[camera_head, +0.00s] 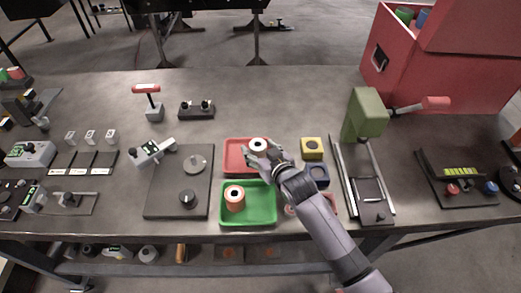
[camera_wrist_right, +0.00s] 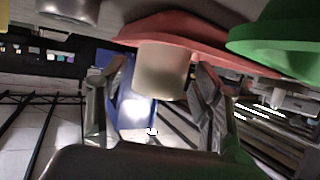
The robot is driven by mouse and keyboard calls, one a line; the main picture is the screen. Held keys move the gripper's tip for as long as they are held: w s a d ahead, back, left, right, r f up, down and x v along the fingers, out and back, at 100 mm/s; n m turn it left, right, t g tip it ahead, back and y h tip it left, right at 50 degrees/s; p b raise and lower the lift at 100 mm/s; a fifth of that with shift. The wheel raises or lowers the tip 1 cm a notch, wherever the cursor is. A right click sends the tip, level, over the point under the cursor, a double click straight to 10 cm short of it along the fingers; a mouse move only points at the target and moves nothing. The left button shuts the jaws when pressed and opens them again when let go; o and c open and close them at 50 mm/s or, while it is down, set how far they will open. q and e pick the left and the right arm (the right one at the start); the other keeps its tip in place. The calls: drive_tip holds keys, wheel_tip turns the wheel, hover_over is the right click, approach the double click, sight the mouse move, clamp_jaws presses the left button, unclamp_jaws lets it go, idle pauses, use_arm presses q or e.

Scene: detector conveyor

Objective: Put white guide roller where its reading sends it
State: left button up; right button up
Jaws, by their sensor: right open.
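The white guide roller (camera_head: 258,144), pale with a dark centre, stands upright in the red tray (camera_head: 231,163). It also shows in the right wrist view (camera_wrist_right: 162,72), between the two fingers. My right gripper (camera_head: 262,155) is open around or just beside the roller, with a finger on either side; contact cannot be told. The green tray (camera_head: 248,222) is in front of the red one and holds an orange-sided roller (camera_head: 235,201). A small white device with a display (camera_head: 152,152) sits at the dark board (camera_head: 165,197) to the left. My left gripper is not in view.
A green press (camera_head: 365,115) with a red handle stands farther right. A red toolbox (camera_head: 400,80) is at the back right.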

drive_tip(key=shift+r, duration=0.25)
drive_tip(key=shift+s+d, duration=0.1)
drive_tip(key=shift+s, duration=0.1)
drive_tip(key=b+v, duration=0.1)
drive_tip(key=v, duration=1)
drive_tip(key=shift+s, duration=0.25)
drive_tip(key=shift+d+r, duration=0.1)
